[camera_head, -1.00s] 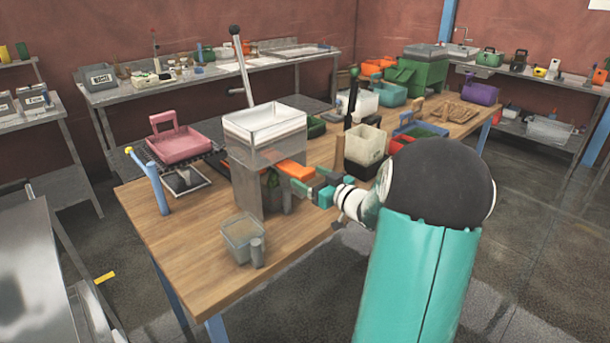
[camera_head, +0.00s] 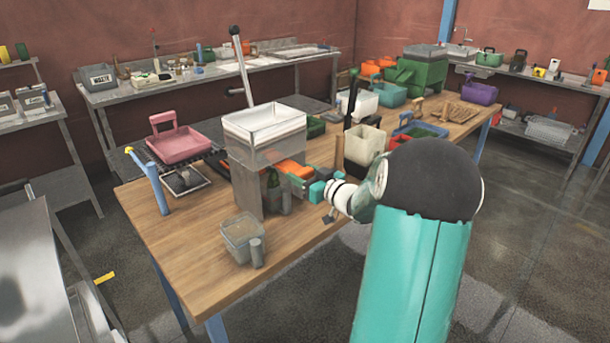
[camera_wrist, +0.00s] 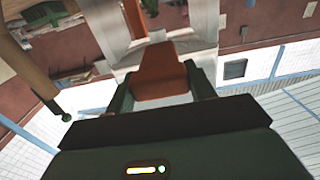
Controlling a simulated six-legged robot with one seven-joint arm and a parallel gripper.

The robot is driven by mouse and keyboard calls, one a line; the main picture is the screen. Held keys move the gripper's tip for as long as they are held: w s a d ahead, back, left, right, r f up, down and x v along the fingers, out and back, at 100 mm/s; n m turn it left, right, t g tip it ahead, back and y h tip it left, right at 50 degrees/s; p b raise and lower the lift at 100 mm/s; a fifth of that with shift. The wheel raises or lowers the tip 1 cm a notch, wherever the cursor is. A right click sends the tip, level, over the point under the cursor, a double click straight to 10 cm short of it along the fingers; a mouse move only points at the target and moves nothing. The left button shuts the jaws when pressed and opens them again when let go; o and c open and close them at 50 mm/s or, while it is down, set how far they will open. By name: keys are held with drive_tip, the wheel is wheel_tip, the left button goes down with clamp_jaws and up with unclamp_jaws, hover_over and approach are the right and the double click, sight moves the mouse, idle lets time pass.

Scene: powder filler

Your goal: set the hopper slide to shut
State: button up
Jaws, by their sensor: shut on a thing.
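The hopper (camera_head: 265,128) is a pale metal box on a metal stand (camera_head: 246,190), on the wooden table. The orange hopper slide (camera_head: 289,169) sticks out a little from the hopper's right side, partly hidden by my gripper. In the wrist view the slide (camera_wrist: 161,70) is a broad orange-brown plate between my fingers, with its far end at the metal body (camera_wrist: 165,22). My gripper (camera_head: 304,174) is shut on the slide, close to the hopper's right side; it also shows in the wrist view (camera_wrist: 160,92).
A clear bin (camera_head: 241,238) stands at the table's front left. A pink tray (camera_head: 178,145) is at the left beyond the hopper. A cream container (camera_head: 363,146) stands behind my gripper. The wooden table's front left (camera_head: 200,265) is bare.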

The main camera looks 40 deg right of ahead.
sight(294, 167)
drive_tip(key=shift+w, duration=1.95)
drive_tip(key=shift+r, duration=0.1)
drive_tip(key=o, duration=1.4)
drive_tip(key=shift+w, duration=0.2)
drive_tip(key=s, duration=1.4)
drive_tip(key=shift+d, duration=0.15)
